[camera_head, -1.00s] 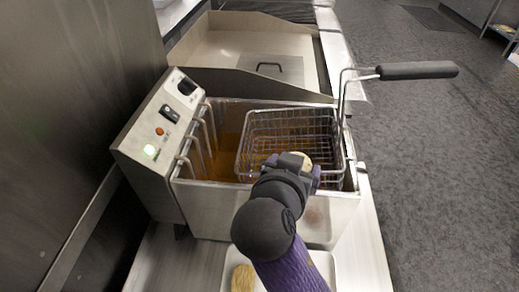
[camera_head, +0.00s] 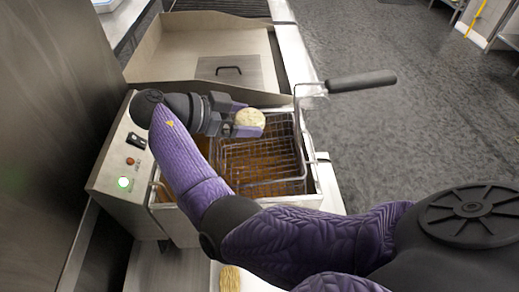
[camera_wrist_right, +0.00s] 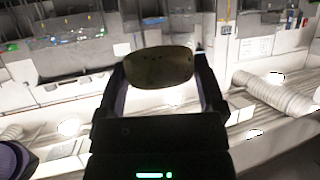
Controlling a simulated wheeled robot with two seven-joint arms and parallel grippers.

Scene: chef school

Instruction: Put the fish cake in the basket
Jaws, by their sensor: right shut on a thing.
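My right gripper (camera_head: 240,118) is shut on a pale round fish cake (camera_head: 249,121). It holds it above the back part of the wire basket (camera_head: 262,172), apart from the mesh as far as I can tell. In the right wrist view the fish cake (camera_wrist_right: 160,67) is a dark oval between the two fingers. The basket sits in the fryer (camera_head: 178,222), over brown oil, and its mesh floor looks empty. My left gripper is out of view.
The basket's black handle (camera_head: 361,82) sticks out right on a raised wire. The fryer's control box (camera_head: 123,165), with a green light, stands at the left. A lid with a handle (camera_head: 229,70) lies behind. Open floor is at the right.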

